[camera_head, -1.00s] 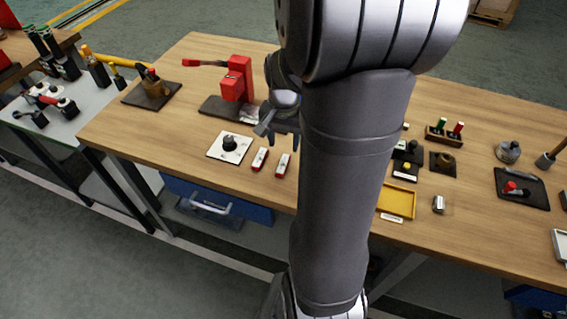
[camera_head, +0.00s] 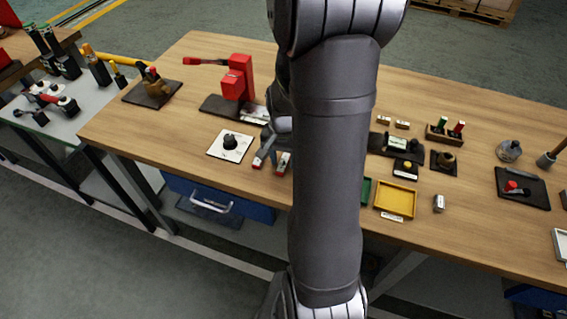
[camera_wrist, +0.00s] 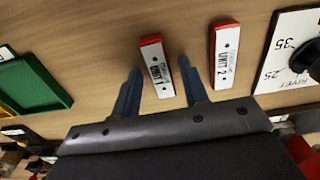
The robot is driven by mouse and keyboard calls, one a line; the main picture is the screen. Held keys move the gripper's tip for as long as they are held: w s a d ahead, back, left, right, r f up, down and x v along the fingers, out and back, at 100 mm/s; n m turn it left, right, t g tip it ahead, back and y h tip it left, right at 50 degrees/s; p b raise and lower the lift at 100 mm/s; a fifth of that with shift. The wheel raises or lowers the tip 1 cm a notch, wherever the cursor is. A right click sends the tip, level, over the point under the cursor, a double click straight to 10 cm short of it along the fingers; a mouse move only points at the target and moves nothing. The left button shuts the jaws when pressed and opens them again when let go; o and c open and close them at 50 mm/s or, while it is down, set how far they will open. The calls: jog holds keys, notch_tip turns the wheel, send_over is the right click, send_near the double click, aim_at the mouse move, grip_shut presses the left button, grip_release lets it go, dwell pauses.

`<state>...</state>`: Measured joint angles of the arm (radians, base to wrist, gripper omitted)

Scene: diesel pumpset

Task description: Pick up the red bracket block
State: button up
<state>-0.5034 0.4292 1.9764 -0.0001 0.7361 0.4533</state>
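Two small red blocks with white labelled tops lie side by side on the wooden bench. In the wrist view, one reads "UNIT 1" (camera_wrist: 155,54) and the other "UNIT 2" (camera_wrist: 226,52). I cannot tell from the labels which is called the bracket block. My gripper (camera_wrist: 159,69) is open, with its blue fingers on either side of the near part of the UNIT 1 block. It looks empty, and contact cannot be made out. In the head view, my gripper (camera_head: 273,149) is over the blocks and partly covers them. The UNIT 2 block (camera_head: 258,162) shows at left there.
A white card with a black knob (camera_head: 229,145) lies left of the blocks. A red press (camera_head: 237,80) stands behind. A green tray (camera_wrist: 38,84) and a yellow tray (camera_head: 397,198) lie to the right in the head view. The bench's front edge is close.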

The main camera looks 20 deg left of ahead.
grip_shut()
jog(key=shift+r, duration=0.1)
jog(key=shift+r, duration=0.4)
jog(key=r, duration=0.3)
jog(key=shift+d+r, duration=0.35)
jog(key=d+r, duration=0.6)
jog(key=d, duration=0.5)
jog(key=shift+s+r, duration=0.15)
jog(key=shift+s, duration=0.2)
